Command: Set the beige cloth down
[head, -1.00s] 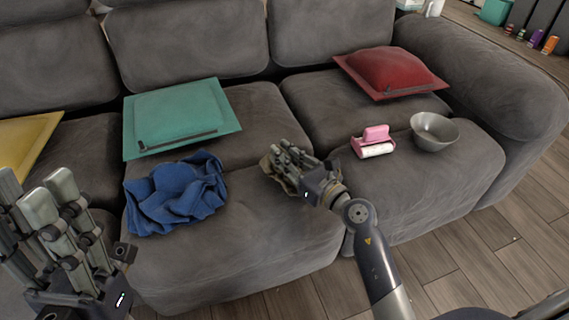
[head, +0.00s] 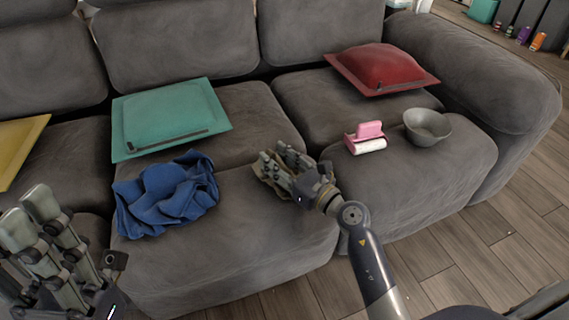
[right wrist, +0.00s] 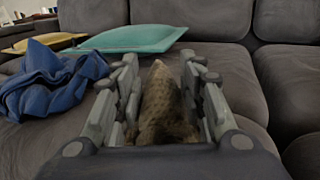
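The beige cloth (head: 262,174) is bunched on the front of the middle sofa seat, largely hidden under my right gripper (head: 283,160) in the head view. In the right wrist view the cloth (right wrist: 160,108) stands up in a peak between the two sets of fingers of my right gripper (right wrist: 163,95). Those fingers are spread apart on either side of it. The cloth appears to rest on the seat. My left gripper (head: 32,228) is at the lower left, open and with nothing in it, partly cut off by the frame.
A crumpled blue cloth (head: 166,195) lies left of my right gripper. A teal cushion (head: 170,115) lies behind it. A pink lint roller (head: 367,137), a grey bowl (head: 428,128) and a red cushion (head: 382,68) are on the right seat. The grey sofa (head: 240,235) has bare room in front.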

